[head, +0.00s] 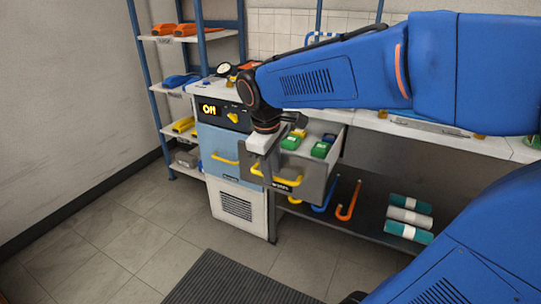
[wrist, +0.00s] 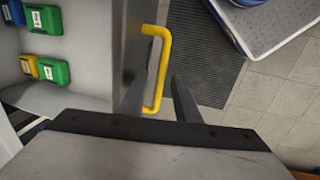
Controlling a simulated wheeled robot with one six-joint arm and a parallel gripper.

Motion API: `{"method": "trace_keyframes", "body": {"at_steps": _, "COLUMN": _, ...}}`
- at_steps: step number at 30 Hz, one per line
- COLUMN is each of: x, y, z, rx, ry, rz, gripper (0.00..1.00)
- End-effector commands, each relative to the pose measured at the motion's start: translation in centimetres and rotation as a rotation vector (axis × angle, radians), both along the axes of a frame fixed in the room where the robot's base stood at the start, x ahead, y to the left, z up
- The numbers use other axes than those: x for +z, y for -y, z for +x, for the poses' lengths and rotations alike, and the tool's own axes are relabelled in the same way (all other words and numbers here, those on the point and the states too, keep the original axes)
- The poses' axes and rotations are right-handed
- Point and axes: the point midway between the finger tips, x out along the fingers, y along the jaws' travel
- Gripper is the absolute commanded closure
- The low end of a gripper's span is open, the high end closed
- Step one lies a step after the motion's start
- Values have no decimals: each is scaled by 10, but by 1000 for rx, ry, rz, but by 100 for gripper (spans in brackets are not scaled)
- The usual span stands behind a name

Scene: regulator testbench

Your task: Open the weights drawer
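The grey weights drawer (head: 313,181) is pulled out from under the bench in the head view. Green and blue weights (head: 291,142) lie inside it, and several also show at the left of the wrist view (wrist: 45,70). The drawer's yellow handle (head: 280,183) is on its front and also shows in the wrist view (wrist: 164,62). My gripper (wrist: 160,75) is at the handle with its fingers apart. One dark finger stands right of the handle bar with a visible gap; the other appears on the drawer side. The head view hides the fingertips.
Left of the drawer is a blue cabinet (head: 218,145) with an "Off" display and its own yellow handle. A lower shelf (head: 370,212) holds rolls and coloured hooks. A dark ribbed mat (head: 235,278) lies on the open floor in front.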

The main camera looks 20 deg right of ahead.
Motion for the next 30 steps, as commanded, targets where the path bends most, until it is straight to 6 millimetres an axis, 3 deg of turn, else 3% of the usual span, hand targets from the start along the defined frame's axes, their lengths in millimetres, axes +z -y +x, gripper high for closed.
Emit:
{"method": "trace_keyframes", "body": {"at_steps": 5, "x": 21, "y": -3, "z": -2, "rx": 1, "ry": 4, "rz": 1, "gripper": 71}}
{"method": "trace_keyframes", "body": {"at_steps": 21, "x": 126, "y": -19, "z": -14, "rx": 1, "ry": 4, "rz": 1, "gripper": 71}}
{"method": "trace_keyframes", "body": {"at_steps": 30, "x": 163, "y": -24, "z": -19, "rx": 0, "ry": 2, "rz": 0, "gripper": 71}}
